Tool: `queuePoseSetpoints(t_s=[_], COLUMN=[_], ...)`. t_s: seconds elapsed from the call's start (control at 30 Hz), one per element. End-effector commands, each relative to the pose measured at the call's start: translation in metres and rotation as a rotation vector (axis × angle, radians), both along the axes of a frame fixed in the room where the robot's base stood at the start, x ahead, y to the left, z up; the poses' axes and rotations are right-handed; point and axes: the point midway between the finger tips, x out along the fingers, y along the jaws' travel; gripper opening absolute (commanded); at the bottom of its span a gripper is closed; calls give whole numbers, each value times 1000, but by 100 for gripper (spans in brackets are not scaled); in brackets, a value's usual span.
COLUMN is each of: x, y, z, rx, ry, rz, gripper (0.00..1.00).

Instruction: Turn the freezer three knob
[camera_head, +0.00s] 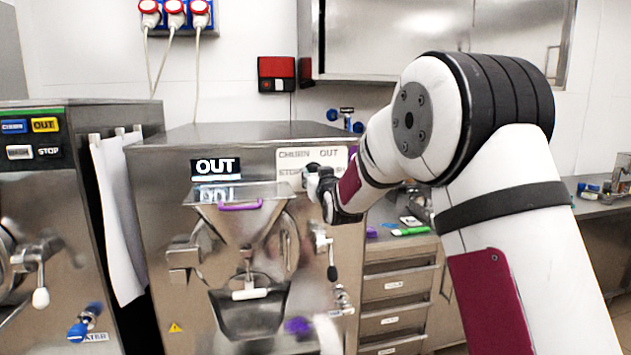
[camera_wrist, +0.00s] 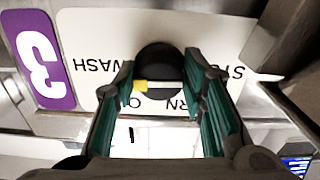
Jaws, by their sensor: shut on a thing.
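The freezer three knob (camera_wrist: 158,62) is round and black with a yellow mark, set on a white label panel (camera_wrist: 225,35). In the wrist view a purple sign with a white 3 (camera_wrist: 42,58) is beside it. My gripper (camera_wrist: 162,82) has its teal-padded fingers on either side of the knob, shut on it. In the head view my gripper (camera_head: 318,182) is at the upper right of the steel freezer front (camera_head: 165,225), over the panel marked CHURN, OUT and STOP (camera_head: 292,154).
A hopper (camera_head: 240,215) with a purple handle and a spout stands out from the freezer front, left of and below my gripper. A lever (camera_head: 331,262) hangs just below it. Another freezer (camera_head: 60,215) stands at left. Drawers (camera_head: 398,287) and a counter are at right.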

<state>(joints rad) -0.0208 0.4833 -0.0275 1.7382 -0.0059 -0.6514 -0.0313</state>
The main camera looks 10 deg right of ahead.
Motion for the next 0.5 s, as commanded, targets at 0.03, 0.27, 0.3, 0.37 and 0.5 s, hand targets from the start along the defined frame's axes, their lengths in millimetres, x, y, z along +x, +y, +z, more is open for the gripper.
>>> queuePoseSetpoints(t_s=[0.03, 0.27, 0.3, 0.37, 0.5], x=[1, 0, 0, 0, 0], y=[-1, 0, 0, 0, 0], z=[-2, -2, -2, -2, -2], rx=[16, 59, 62, 65, 66], ry=[2, 3, 4, 4, 4], rz=[-1, 0, 0, 0, 0], gripper=[10, 10, 10, 10, 10])
